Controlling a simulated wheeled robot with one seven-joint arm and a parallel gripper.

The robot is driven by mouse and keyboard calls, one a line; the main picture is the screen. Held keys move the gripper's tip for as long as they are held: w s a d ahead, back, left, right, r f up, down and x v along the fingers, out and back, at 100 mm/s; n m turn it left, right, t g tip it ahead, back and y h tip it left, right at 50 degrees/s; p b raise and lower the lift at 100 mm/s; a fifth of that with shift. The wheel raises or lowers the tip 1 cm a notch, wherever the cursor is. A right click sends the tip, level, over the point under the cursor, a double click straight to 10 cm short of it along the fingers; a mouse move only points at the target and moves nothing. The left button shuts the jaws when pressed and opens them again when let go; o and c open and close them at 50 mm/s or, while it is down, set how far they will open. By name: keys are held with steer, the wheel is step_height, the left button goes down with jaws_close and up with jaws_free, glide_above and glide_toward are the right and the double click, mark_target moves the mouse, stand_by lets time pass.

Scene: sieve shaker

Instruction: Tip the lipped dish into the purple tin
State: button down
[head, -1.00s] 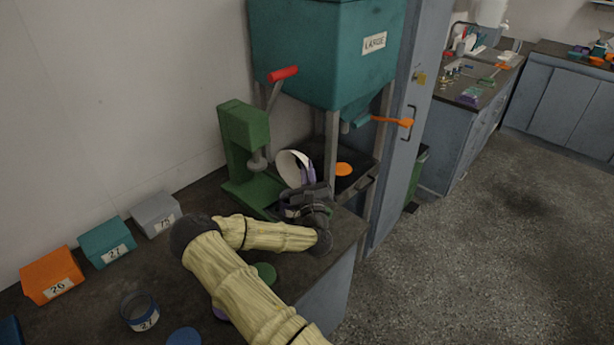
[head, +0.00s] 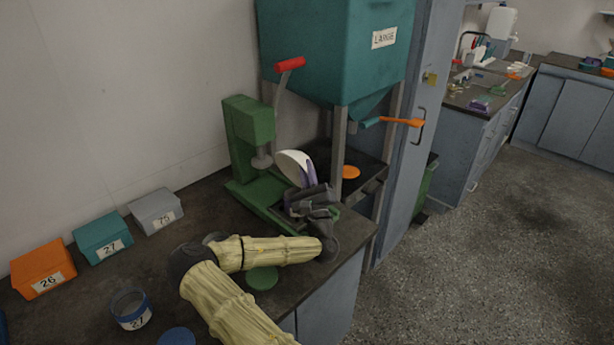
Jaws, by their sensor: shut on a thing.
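A white dish (head: 292,163) is tilted up on its side above the base of the green press. My gripper (head: 308,194) is shut on the dish's near edge, with purple fingertips against it. The dish's contents, if any, cannot be made out. The purple tin does not show clearly on the bench; my arm covers part of the bench top.
A green press (head: 246,132) with a red-handled lever stands behind the dish. A teal hopper (head: 335,45) with an orange lever stands to the right. Orange (head: 42,268), teal (head: 102,238) and grey (head: 155,211) boxes line the wall. A blue-rimmed tin (head: 130,309) stands at front left.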

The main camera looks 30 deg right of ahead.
steer(key=shift+r, duration=0.1)
stand_by(0.3)
steer(key=shift+w+d+r+m+g+h+p, duration=0.2)
steer(key=shift+r+m+g+h+p, duration=0.15)
steer(key=shift+m+p, duration=0.4)
steer(key=d+m+g+h+p, duration=0.1)
steer(key=m+p, duration=0.1)
steer(key=d+m+g+h+p, duration=0.1)
steer(key=g+p, duration=0.1)
steer(key=shift+w+d+m, duration=0.15)
steer(key=shift+m, duration=0.2)
steer(key=shift+r, duration=0.1)
